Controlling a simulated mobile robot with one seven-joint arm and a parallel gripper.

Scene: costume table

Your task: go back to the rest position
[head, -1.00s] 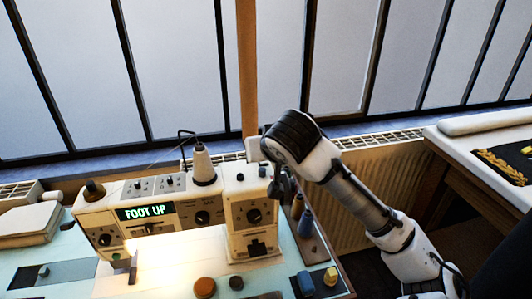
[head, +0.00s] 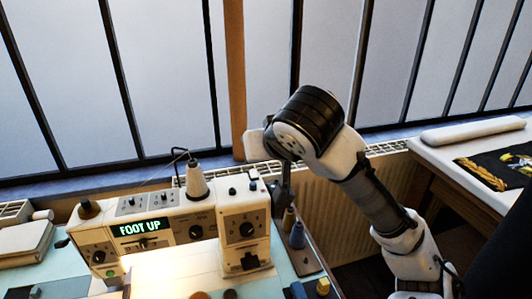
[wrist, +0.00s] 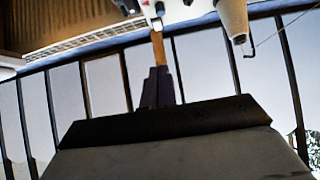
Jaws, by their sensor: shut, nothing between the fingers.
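My gripper (wrist: 160,86) shows in the wrist view with its dark fingers shut and nothing between them. In the head view my arm is raised and bent just right of the sewing machine (head: 247,229). The dark gripper (head: 284,190) hangs below the wrist there, partly hidden behind my arm, close to the machine's right end. The machine's display (head: 142,228) reads "FOOT UP", and its work light is on.
A radiator (head: 325,215) and barred windows (head: 170,80) lie behind. At right is a table (head: 450,160) with a dark embroidered cloth (head: 500,168).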

